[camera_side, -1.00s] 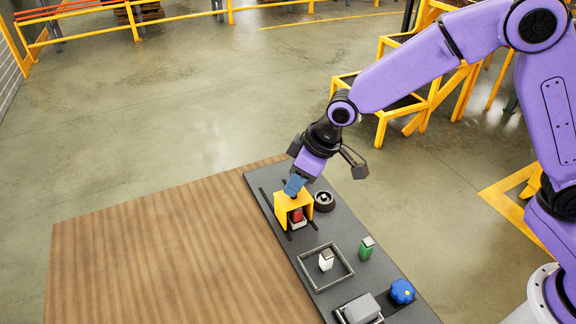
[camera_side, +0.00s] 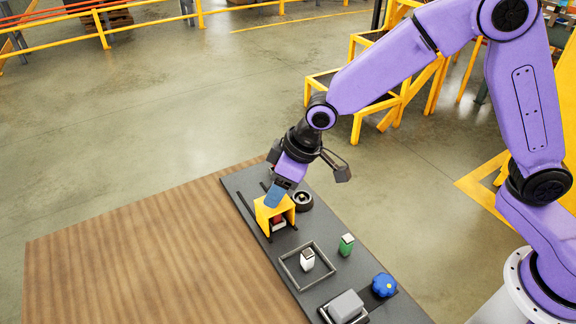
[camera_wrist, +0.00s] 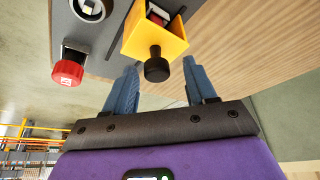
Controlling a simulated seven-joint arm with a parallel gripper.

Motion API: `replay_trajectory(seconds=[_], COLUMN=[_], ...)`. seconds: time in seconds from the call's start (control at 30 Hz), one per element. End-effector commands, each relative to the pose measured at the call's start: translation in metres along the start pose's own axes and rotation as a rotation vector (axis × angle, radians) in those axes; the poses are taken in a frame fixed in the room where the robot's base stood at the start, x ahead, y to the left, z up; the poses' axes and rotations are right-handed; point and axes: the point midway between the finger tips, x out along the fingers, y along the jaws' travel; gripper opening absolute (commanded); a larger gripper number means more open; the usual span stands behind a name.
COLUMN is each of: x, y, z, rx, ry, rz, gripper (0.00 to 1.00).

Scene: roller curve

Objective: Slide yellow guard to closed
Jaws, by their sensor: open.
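The yellow guard (camera_side: 264,213) is a box-like cover on the dark panel (camera_side: 330,257), between dark rails. A red part (camera_side: 279,222) shows under it, partly covered. In the wrist view the guard (camera_wrist: 172,40) carries a black knob (camera_wrist: 157,68) on its near face. My gripper (camera_side: 274,200) is over the guard from above. In the wrist view my gripper (camera_wrist: 160,66) is open, with its blue fingers on either side of the knob and visible gaps. The side view hides the knob behind the fingers.
A black ring-shaped part (camera_side: 303,201) sits right of the guard. A red knob (camera_wrist: 66,70) shows in the wrist view. Nearer are a framed white switch (camera_side: 307,260), green switch (camera_side: 346,244), blue knob (camera_side: 384,285) and grey block (camera_side: 346,306). The wooden tabletop (camera_side: 140,260) is bare.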

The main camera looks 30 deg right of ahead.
Motion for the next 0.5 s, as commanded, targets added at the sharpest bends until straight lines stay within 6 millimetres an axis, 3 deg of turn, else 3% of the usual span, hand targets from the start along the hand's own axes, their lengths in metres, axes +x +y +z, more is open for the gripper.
replay_trajectory(seconds=[0.17,0.5], x=[-0.02,-0.082], y=[0.0,-0.001], z=[-0.001,-0.001], rx=[0.0,-0.001], ry=[0.004,0.005], rz=[0.0,-0.001], gripper=[0.56,0.56])
